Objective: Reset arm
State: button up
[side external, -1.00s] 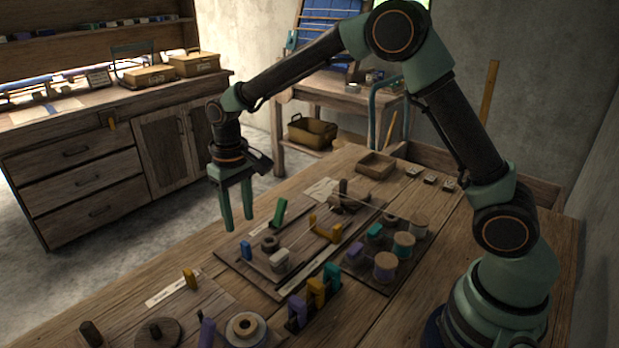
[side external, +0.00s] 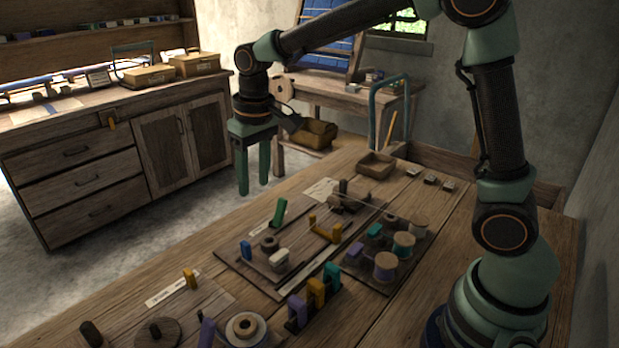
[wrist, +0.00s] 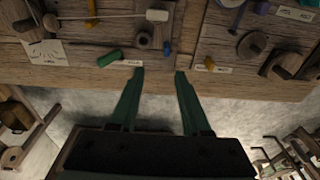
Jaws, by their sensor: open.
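My gripper (side external: 253,190) has two green fingers and hangs pointing down, above and beyond the workbench's far edge. Its fingers are apart with nothing between them. In the wrist view my gripper (wrist: 158,72) also shows open and empty, with its tips over the edge of the bench.
The wooden workbench (side external: 408,312) holds boards with spools (side external: 386,267), a green piece (side external: 278,213), a blue piece (side external: 246,250) and a yellow piece (side external: 190,279). A small wooden tray (side external: 376,165) sits at the back. A drawer cabinet (side external: 75,185) stands left across open floor.

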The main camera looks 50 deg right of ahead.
jog(key=s+d+r+t, duration=0.2)
jog(key=s+d, duration=0.1)
jog(key=s, duration=0.4)
jog(key=s+d+r+t, duration=0.2)
jog(key=s+d, duration=0.2)
jog(key=s, duration=0.4)
jog(key=shift+r, duration=0.4)
